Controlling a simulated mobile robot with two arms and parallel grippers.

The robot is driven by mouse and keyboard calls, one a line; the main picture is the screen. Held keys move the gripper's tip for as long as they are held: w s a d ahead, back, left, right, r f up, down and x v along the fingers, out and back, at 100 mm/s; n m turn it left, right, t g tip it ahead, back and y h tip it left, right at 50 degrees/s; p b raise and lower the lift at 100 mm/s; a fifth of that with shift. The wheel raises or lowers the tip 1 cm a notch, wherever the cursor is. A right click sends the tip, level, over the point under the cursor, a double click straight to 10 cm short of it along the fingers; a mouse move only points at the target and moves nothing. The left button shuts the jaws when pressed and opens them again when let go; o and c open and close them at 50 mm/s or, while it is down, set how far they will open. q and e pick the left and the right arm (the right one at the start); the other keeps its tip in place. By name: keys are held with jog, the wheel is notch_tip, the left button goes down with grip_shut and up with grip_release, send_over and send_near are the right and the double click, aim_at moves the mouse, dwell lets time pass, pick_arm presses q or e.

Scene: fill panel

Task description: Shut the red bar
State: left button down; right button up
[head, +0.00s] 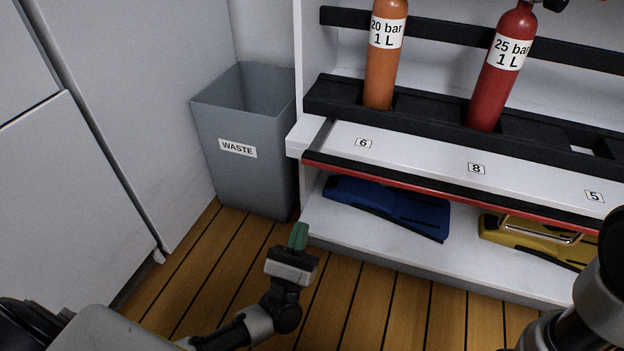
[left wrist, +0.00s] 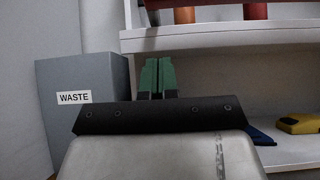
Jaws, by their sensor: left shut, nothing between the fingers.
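The red bar (head: 440,192) is a long thin strip along the front edge of the white shelf, below the number labels. It runs from near the waste bin toward the lower right, where my right arm hides part of it. A black strip lies along it. My left gripper (head: 298,237) has green fingertips and is shut and empty. In the head view it appears below the bar's left end, apart from it. The left wrist view shows the two green fingers (left wrist: 157,76) together in front of the shelf edge. My right gripper is not in view.
A grey waste bin (head: 245,190) stands left of the shelf. An orange cylinder (head: 381,75) and a red cylinder (head: 495,95) stand in a black rack. A blue case (head: 385,203) and a yellow case (head: 535,240) lie on the lower shelf. The wooden floor is clear in front.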

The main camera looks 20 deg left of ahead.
pick_arm(q)
jog(key=w+r+b, duration=0.2)
jog(key=w+r, duration=0.3)
jog(key=r, duration=0.4)
jog(key=shift+w+b, duration=0.35)
jog(key=shift+a+r, duration=0.1)
jog(key=shift+r, duration=0.05)
